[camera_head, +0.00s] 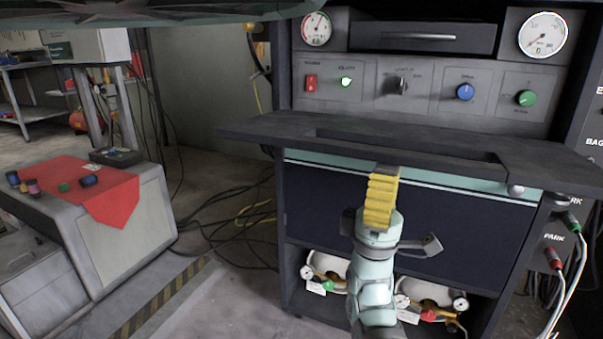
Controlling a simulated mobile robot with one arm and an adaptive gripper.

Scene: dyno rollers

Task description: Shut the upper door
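The upper door (345,135) is a dark grey panel that juts out flat, like a shelf, from the front of the test cabinet, below the control panel. It is folded down, with a recess along its middle. My gripper (385,170), with yellow ribbed fingers, points up at the door's front edge near its middle. The fingertips appear just below or in front of that edge; I cannot tell whether they touch it. The fingers overlap in this view, so their opening is hidden. No object shows in them.
The control panel (430,90) has gauges, knobs and a red switch. A closed navy lower panel (465,222) is behind my arm. Gauges and hoses fill the shelf below. Cables hang at right. A grey bench (120,235) stands left, with cables on the floor between.

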